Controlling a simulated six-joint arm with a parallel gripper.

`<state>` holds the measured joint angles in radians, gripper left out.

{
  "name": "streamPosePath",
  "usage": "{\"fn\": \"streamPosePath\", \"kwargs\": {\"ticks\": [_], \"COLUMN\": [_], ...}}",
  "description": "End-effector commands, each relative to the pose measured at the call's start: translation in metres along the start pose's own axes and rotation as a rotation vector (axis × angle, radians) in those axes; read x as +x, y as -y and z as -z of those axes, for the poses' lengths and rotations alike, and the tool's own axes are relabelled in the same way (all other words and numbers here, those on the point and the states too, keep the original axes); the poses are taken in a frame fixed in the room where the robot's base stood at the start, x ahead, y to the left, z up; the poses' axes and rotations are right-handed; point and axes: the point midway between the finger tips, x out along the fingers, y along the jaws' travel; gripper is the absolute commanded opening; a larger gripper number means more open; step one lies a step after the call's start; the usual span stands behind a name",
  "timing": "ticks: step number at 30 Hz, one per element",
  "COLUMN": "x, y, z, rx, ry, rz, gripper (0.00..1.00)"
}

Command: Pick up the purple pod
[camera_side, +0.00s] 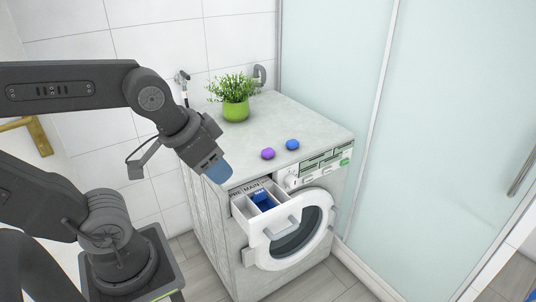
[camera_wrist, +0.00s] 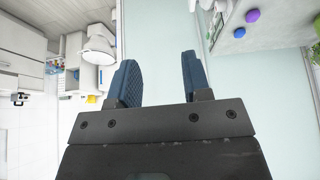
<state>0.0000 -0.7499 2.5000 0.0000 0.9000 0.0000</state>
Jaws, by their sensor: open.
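The purple pod (camera_side: 268,153) lies on the grey top of the washing machine (camera_side: 304,127), near its front edge. A blue pod (camera_side: 292,145) lies just to its right. My gripper (camera_side: 217,172) is above and in front of the machine's left front corner, to the left of the purple pod and apart from it. In the wrist view my gripper (camera_wrist: 155,80) has its two blue fingers spread with nothing between them. The purple pod (camera_wrist: 253,15) and the blue pod (camera_wrist: 240,32) show at the upper right there, outside the fingers.
The detergent drawer (camera_side: 262,203) is pulled out, with a blue insert and compartments marked PRE and MAIN. The round door (camera_side: 297,237) is below it. A green potted plant (camera_side: 235,97) stands at the back of the top. A frosted glass panel (camera_side: 430,120) is at the right.

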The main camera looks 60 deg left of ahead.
Motion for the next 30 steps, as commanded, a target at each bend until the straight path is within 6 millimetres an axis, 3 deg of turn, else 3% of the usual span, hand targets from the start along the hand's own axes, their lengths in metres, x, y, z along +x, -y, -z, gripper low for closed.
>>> {"fn": "streamPosePath", "kwargs": {"ticks": [4, 14, 22, 26, 30], "x": [0.0, 0.0, 0.0, 0.001, 0.009], "y": [0.0, 0.0, 0.001, 0.008, 0.026], "z": [0.0, 0.0, 0.003, 0.023, 0.068], "rx": [0.0, 0.0, 0.009, 0.088, 0.279], "ry": [0.0, 0.0, 0.002, 0.03, 0.097], "rz": [0.0, 0.0, 0.003, 0.027, 0.071], "gripper": [0.46, 0.78, 0.79, 0.79, 0.79]}}
